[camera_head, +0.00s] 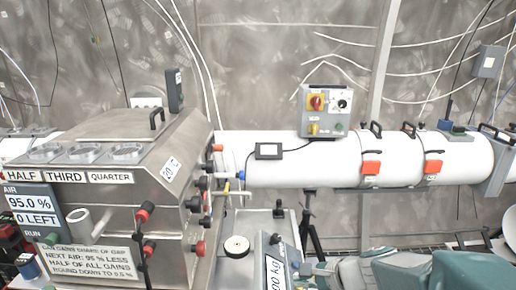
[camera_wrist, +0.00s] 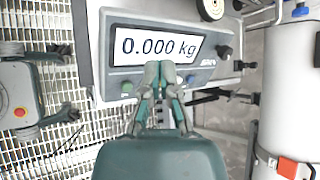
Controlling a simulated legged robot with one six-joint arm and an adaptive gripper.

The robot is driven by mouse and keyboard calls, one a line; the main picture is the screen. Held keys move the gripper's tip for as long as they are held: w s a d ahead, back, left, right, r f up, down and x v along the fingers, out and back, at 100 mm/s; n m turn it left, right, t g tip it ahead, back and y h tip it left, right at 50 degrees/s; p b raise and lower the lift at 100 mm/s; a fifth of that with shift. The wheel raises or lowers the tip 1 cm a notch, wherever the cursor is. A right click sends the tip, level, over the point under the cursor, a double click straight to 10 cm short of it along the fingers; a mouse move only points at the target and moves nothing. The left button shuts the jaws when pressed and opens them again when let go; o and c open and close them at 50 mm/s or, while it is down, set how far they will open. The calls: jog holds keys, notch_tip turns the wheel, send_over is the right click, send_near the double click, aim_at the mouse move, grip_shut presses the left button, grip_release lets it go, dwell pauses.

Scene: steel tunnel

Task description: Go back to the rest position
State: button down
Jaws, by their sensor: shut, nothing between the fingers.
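My gripper (camera_wrist: 161,85) is shut and empty in the wrist view. Its fingertips point at the front panel of a grey scale (camera_wrist: 222,55), whose display (camera_wrist: 156,47) reads 0.000 kg. The fingers overlap the panel's lower edge in the picture; I cannot tell how far apart they are. In the head view the scale (camera_head: 268,250) shows at the bottom middle, partly cut off. My teal-grey arm fills the lower right there, and the gripper's fingertips are not clear.
A steel machine (camera_head: 130,190) with labelled cups stands at left. A white pipe (camera_head: 330,160) with orange-tagged clamps crosses behind, carrying a control box (camera_head: 325,112). A round weight-like disc (camera_head: 237,246) sits near the scale. The wrist view shows a grey device with a red button (camera_wrist: 18,100) on grating.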

jog(key=s+d+r+n+h, duration=0.2)
jog(key=s+r+n+h, duration=0.1)
jog(key=s+n, duration=0.5)
jog(key=s+d+r+n+h, duration=0.3)
jog(key=s+r+n+h, duration=0.1)
jog(key=s+n, duration=0.3)
jog(key=shift+s+d+r+n+h, duration=0.2)
jog(key=shift+s+n+h, duration=0.3)
jog(key=shift+s, duration=0.55)
